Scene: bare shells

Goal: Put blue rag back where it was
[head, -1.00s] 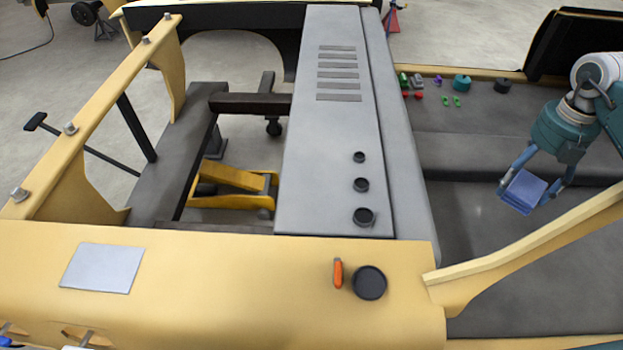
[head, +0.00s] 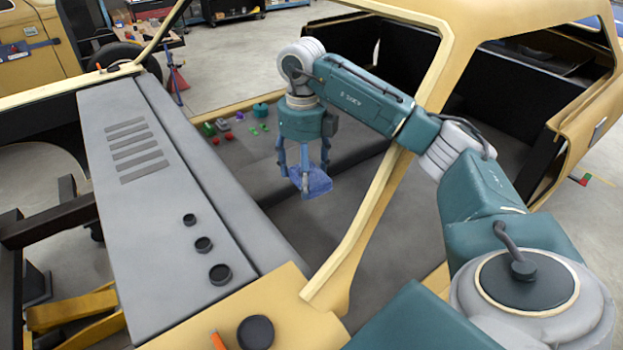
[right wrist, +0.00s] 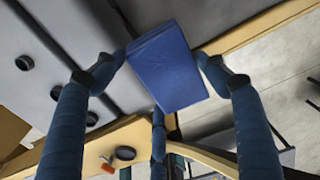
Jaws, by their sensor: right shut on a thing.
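The blue rag (head: 318,184) is a small folded piece, held in my right gripper (head: 304,168). The gripper points downward above the dark floor inside the yellow shell, to the right of the grey panel. In the right wrist view the rag (right wrist: 168,66) looks like a flat blue rectangle between the fingertips, clear of the surfaces around it. The gripper is shut on it. How far the rag hangs above the floor is hard to tell. My left gripper is in neither view.
A grey panel (head: 160,190) with black knobs lies left. Small coloured parts and a teal round piece (head: 261,109) sit on the dark ledge behind the gripper. A yellow pillar (head: 372,215) rises close right of the rag. A black cap (head: 255,332) sits on the front yellow body.

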